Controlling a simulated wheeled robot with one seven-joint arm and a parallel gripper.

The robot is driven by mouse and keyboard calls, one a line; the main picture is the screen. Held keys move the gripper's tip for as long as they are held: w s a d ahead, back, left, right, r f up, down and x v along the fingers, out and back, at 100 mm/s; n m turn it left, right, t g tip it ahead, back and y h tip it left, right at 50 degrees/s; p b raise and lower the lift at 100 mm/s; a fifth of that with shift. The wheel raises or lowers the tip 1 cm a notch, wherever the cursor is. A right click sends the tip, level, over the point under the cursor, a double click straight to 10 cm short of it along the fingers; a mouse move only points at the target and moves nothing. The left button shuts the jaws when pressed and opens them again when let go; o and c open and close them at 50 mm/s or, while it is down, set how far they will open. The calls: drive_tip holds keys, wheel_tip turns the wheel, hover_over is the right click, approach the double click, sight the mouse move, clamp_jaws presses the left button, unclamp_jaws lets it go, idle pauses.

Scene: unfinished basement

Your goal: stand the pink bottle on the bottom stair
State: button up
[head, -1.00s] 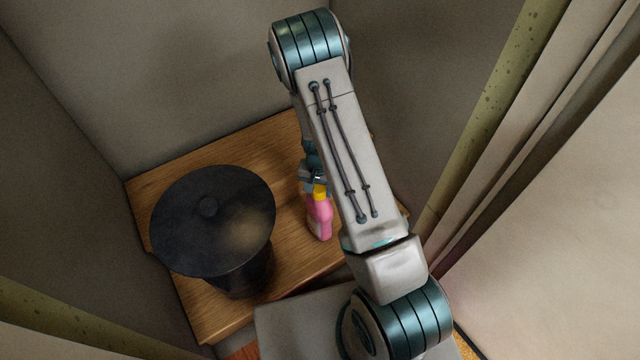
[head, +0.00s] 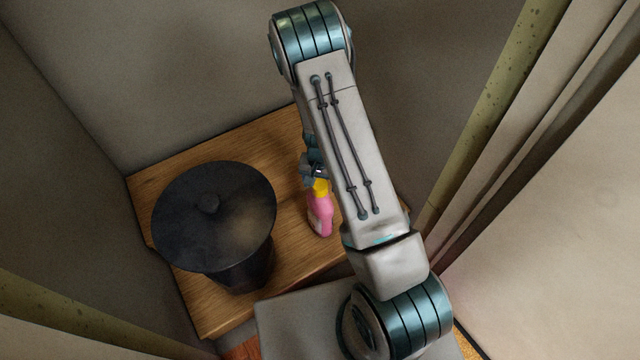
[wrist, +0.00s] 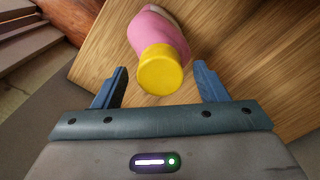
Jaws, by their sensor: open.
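The pink bottle (head: 320,215) with a yellow cap stands on a wooden surface (head: 290,262) in the head view, partly hidden by my arm. In the wrist view the bottle (wrist: 160,35) is seen from its yellow cap end, just beyond and between my fingertips. My gripper (wrist: 158,85) is open, with a blue finger to either side of the cap and gaps on both sides. In the head view my gripper (head: 314,172) is mostly hidden behind my arm, close by the cap. Wooden stairs (wrist: 28,40) show at the upper left of the wrist view.
A large dark lidded pot (head: 215,215) stands on the wooden surface left of the bottle. Grey walls (head: 190,70) close in the surface at the back and left. Bare wood lies between pot and bottle.

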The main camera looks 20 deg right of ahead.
drive_tip(key=s+a+r+n+y+p, duration=0.1)
drive_tip(key=s+r, duration=0.3)
drive_tip(key=r, duration=0.9)
drive_tip(key=s+a+r+n+p, duration=0.1)
drive_tip(key=s+r, duration=0.2)
drive_tip(key=r, duration=1.1)
drive_tip(key=s+d+r+n, duration=0.1)
drive_tip(key=s+r, duration=0.3)
drive_tip(key=s, duration=0.3)
drive_tip(key=s+d+r+n+t+h, duration=0.1)
drive_tip(key=s+r+n, duration=0.1)
drive_tip(key=s+r, duration=0.3)
drive_tip(key=shift+s+d+t, duration=0.2)
drive_tip(key=shift+s+t, duration=0.1)
drive_tip(key=shift+s, duration=0.6)
